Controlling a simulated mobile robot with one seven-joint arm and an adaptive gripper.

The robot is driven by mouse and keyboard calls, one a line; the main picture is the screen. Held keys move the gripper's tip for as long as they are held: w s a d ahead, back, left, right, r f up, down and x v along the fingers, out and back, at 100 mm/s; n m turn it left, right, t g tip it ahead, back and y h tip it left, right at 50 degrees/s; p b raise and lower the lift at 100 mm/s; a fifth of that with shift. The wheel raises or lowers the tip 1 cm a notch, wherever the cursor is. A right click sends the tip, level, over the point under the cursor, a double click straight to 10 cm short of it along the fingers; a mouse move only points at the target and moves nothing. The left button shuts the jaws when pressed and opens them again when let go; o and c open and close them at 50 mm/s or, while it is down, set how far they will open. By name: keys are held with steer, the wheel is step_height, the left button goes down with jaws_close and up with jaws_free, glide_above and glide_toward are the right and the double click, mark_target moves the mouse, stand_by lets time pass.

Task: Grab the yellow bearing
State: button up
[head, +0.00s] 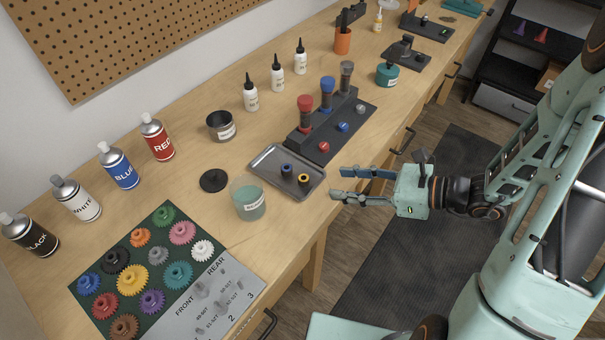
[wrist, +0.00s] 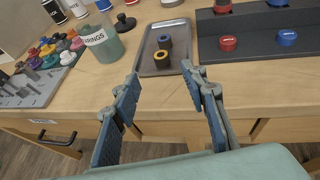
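The yellow bearing (head: 304,179) is a small ring with a dark centre, lying on a grey metal tray (head: 268,164) near the bench's front edge. In the wrist view the yellow bearing (wrist: 161,58) sits on the tray just in front of a blue bearing (wrist: 165,41). The blue bearing (head: 286,169) is to its left in the head view. My gripper (head: 337,184) is open and empty, off the bench's front edge, to the right of the tray. In the wrist view its two fingers (wrist: 160,82) are spread apart, with the bearings showing between and beyond them.
A clear labelled cup (head: 248,199) stands left of the tray. A dark rack (head: 338,128) with red, blue and grey handled tools stands behind it. A gear board (head: 150,262) lies at the left. The floor mat (head: 400,220) is clear below my gripper.

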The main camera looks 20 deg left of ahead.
mark_target(307, 179)
steer(key=x, duration=0.4)
steer(key=shift+s, duration=0.1)
steer(key=shift+p+x, duration=0.55)
steer(key=shift+x, duration=2.3)
steer(key=shift+w, duration=0.2)
jaws_close()
